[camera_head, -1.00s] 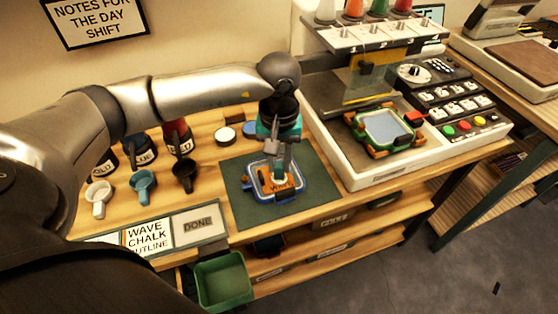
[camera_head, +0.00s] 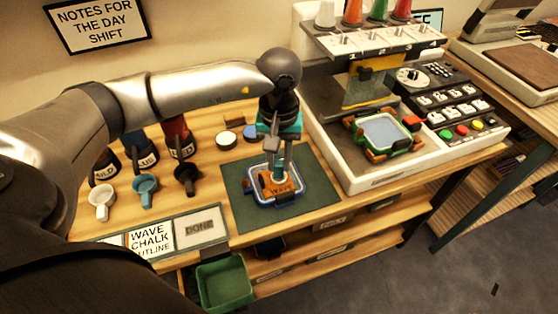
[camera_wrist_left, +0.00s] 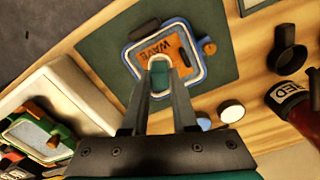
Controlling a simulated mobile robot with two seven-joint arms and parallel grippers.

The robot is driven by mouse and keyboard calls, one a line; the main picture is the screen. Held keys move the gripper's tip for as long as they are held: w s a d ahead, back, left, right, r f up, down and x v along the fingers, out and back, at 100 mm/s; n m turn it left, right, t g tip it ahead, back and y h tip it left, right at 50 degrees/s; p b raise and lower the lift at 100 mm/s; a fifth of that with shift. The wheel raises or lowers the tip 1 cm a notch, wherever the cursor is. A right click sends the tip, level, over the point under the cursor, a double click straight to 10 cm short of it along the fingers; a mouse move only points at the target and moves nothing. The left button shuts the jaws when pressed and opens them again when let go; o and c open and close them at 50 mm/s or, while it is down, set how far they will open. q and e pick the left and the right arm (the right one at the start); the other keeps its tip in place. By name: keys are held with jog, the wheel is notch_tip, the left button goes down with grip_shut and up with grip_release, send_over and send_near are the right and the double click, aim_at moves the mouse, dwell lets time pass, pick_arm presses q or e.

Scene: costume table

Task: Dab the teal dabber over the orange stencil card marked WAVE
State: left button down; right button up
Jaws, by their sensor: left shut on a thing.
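The orange stencil card marked WAVE (camera_head: 283,189) lies inside a blue-rimmed frame (camera_head: 262,202) on the dark green mat (camera_head: 318,190). The card also shows in the left wrist view (camera_wrist_left: 149,49). My left gripper (camera_head: 280,170) points down over the card. It is shut on the teal dabber (camera_wrist_left: 160,80), whose pale rounded end shows between the fingertips. The dabber is at the card's edge beside the lettering in the wrist view. Whether it touches the card I cannot tell. The fingers hide part of the card. My right gripper is not in view.
Several bottles (camera_head: 181,137) and small cups (camera_head: 145,188) stand left of the mat. Round pots (camera_head: 226,139) sit behind it. A white-sided machine (camera_head: 340,165) with a green frame (camera_head: 382,131) stands at the right. A label strip (camera_head: 200,227) lies front left.

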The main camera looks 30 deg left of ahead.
pick_arm(q)
jog(key=shift+r+p, duration=0.8)
jog(key=shift+r, duration=0.8)
jog(key=shift+r+p, duration=0.5)
jog(key=shift+r, duration=0.35)
jog(key=shift+w+d+r+n+p, duration=0.2)
jog(key=shift+w+n+p, duration=0.15)
jog(key=shift+n+p, duration=0.35)
jog(key=n+p, duration=0.1)
jog(key=n, duration=0.1)
jog(key=n+p, duration=0.1)
jog(key=n, duration=0.2)
jog(key=w+f+n+p, duration=0.1)
jog(key=n, duration=0.1)
jog(key=shift+n, duration=0.3)
jog(key=shift+f+b, duration=1.75)
jog(key=shift+f, duration=0.95)
